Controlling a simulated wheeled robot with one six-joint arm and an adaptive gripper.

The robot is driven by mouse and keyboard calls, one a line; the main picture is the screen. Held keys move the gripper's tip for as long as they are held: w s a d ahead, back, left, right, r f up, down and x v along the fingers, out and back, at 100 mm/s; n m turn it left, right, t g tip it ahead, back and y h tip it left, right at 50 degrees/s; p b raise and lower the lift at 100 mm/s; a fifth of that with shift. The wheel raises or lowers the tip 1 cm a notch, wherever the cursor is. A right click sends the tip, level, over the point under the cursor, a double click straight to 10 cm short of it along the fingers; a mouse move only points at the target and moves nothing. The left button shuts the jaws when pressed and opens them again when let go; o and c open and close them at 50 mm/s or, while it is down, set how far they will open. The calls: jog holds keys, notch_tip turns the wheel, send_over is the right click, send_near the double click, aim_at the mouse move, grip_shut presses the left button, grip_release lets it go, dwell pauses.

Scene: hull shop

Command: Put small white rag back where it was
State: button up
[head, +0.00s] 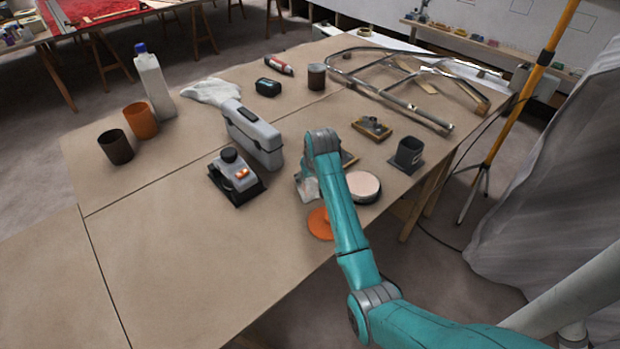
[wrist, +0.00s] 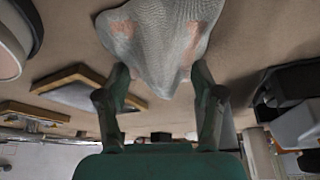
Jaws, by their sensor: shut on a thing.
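A small white rag (wrist: 160,38) with pinkish stains is between the fingers of my gripper (wrist: 155,78) in the wrist view. My gripper is shut on it. In the head view a bit of the rag (head: 308,188) shows beside my wrist, low over the front part of the brown table (head: 190,260); my arm hides most of my gripper. I cannot tell whether the rag touches the table. A larger white cloth (head: 212,91) lies crumpled farther back on the table.
An orange disc (head: 320,224) and a round pale-topped tin (head: 363,187) are close to my gripper. A black-and-grey tool (head: 236,177) and a grey case (head: 252,133) stand to the left. The table's front left is clear.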

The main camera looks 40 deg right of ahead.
aim_at(315, 192)
jog(key=shift+f, duration=0.1)
jog(key=o, duration=1.1)
jog(key=v, duration=1.2)
